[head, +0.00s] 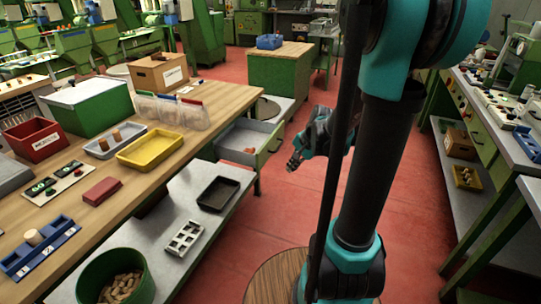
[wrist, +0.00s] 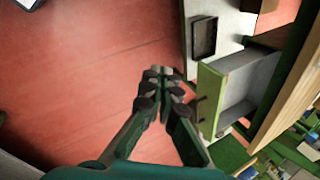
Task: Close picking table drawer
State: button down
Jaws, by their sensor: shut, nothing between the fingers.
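The picking table (head: 215,95) has a wooden top on green legs. Its drawer (head: 240,134) is pulled out at the table's far end, with a grey inside and a green front panel. A small orange-brown item lies in it. In the wrist view the open drawer (wrist: 210,92) is right of my gripper, with a dark handle on its front. My gripper (head: 292,164) is shut and empty, in front of the drawer and apart from it in the head view. In the wrist view my gripper (wrist: 160,72) points past the handle, with a small gap to the front.
A grey lower shelf (head: 150,235) holds a black tray (head: 218,194), a white rack (head: 184,238) and a green bin of corks (head: 116,278). A green cabinet (head: 280,75) stands behind the drawer. Red floor right of the drawer is clear. Another bench (head: 500,120) stands at right.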

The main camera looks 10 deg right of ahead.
jog(key=w+d+f+m+y, duration=0.2)
jog(key=w+m, duration=0.5)
jog(key=w, duration=0.5)
jog(key=m+y, duration=0.2)
jog(key=m, duration=0.4)
send_near(265, 158)
notch_tip(265, 158, down, 4)
jog(key=a, duration=0.2)
jog(key=shift+w+a+f+t, duration=0.1)
jog(key=shift+w+a+t, duration=0.3)
jog(key=shift+w+a, duration=0.25)
jog(key=shift+a, duration=0.2)
jog(key=w+a, duration=0.3)
jog(key=a, duration=0.3)
jog(key=w+a, duration=0.4)
jog(key=a, duration=0.2)
jog(key=w+a, duration=0.3)
jog(key=a, duration=0.3)
jog(key=shift+w+a, duration=0.3)
jog(key=shift+w, duration=0.05)
jog(key=shift+w+a, duration=0.1)
jog(key=shift+a, duration=0.15)
